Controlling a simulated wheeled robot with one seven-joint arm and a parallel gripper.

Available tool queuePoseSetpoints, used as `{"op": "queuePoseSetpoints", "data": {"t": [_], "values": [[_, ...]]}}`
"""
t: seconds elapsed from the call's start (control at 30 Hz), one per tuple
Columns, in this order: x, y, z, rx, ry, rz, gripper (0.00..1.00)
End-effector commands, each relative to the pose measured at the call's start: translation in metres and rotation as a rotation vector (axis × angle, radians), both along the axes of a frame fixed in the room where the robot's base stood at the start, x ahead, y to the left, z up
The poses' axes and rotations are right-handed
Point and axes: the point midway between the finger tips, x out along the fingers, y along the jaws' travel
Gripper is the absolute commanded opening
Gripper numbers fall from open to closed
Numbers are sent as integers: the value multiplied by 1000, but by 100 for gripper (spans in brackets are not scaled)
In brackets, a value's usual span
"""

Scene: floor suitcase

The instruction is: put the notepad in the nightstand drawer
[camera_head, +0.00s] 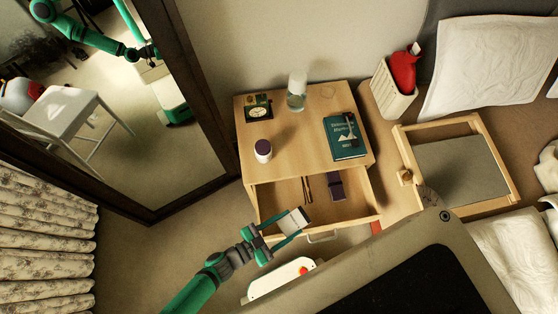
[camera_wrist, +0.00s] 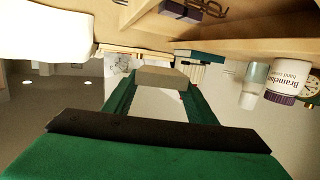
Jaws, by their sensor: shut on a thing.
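The notepad (camera_head: 296,217) is a small pale block with a dark edge, held between the fingertips of my gripper (camera_head: 288,226). It also shows, beige and white, between the fingers in the wrist view (camera_wrist: 160,77). The wooden nightstand (camera_head: 290,150) has its drawer (camera_head: 268,201) pulled open. The notepad is over the front left part of the drawer in the head view; its exact height above the drawer is unclear. A dark purple item (camera_head: 336,185) and thin dark items (camera_head: 307,190) lie in the drawer.
On the nightstand top are a clock (camera_head: 257,113), a glass (camera_head: 297,91), a cream jar (camera_head: 263,150) and a teal book (camera_head: 345,136). A bed with a wooden tray (camera_head: 408,150) is on the right. A mirror (camera_head: 160,160) stands on the left.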

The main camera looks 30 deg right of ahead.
Motion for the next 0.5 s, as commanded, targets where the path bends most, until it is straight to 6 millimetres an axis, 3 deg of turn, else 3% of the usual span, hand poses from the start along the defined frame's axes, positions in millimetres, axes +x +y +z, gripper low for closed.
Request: {"op": "queuePoseSetpoints", "data": {"t": [0.3,0.5], "values": [[68,-4,-31,0,-1,-2,28],[96,-7,-63,0,1,-3,28]]}}
